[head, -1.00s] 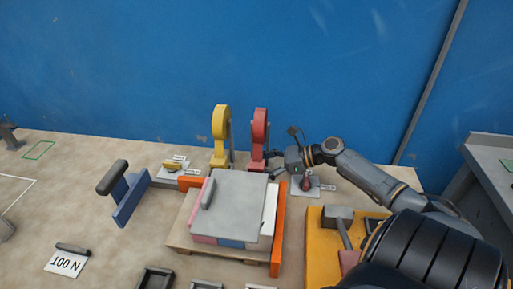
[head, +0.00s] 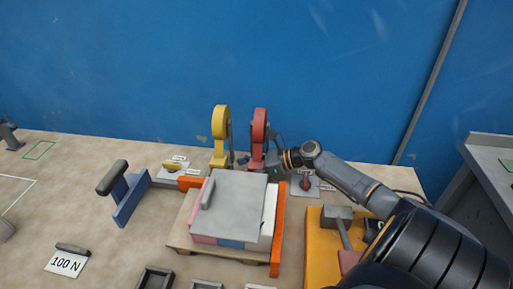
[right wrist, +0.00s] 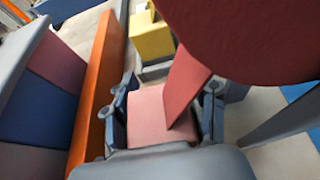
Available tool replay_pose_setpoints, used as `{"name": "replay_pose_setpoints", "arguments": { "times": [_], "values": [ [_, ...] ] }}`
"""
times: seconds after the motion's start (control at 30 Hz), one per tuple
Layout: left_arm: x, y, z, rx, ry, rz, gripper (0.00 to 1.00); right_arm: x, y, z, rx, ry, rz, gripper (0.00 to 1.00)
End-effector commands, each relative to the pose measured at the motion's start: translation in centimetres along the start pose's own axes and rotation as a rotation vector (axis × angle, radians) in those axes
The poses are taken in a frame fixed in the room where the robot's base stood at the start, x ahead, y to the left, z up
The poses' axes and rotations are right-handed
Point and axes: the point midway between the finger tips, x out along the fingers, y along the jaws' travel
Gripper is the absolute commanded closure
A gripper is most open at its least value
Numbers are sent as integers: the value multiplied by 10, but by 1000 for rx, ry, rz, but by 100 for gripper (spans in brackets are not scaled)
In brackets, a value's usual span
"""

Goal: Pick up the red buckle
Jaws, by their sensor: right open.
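A red reel-shaped piece (head: 259,128) stands upright behind the stack, with a red block at its foot (head: 257,164). In the right wrist view, a pinkish-red block (right wrist: 150,112), which looks like the red buckle, lies between my right fingers. The large dark red disc (right wrist: 250,35) hangs over it, and its tongue reaches down to the block. My right gripper (right wrist: 163,108) is open around the block, one finger on each side; I cannot tell whether they touch it. In the head view, my right gripper (head: 270,163) is partly hidden at the red foot. My left gripper is not in view.
A yellow reel piece (head: 220,135) stands just left of the red one. A panel stack (head: 240,205) with an orange side rail (head: 278,230) is in front. A red knob on a plate (head: 307,182) and an orange tray (head: 325,265) are right. The blue wall is behind.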

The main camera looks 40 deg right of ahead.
Motion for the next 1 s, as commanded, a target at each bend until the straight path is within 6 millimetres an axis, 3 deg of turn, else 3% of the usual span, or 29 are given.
{"name": "replay_pose_setpoints", "arguments": {
  "times": [0.03, 0.2, 1.0],
  "values": [
    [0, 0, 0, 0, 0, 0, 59, 0, 0, 0, 0, 0, 0, 61],
    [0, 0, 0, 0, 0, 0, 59, 0, 0, 0, 0, 0, 0, 93],
    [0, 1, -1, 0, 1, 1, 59, 0, 0, 1, -1, -1, 0, 100]
  ]
}}
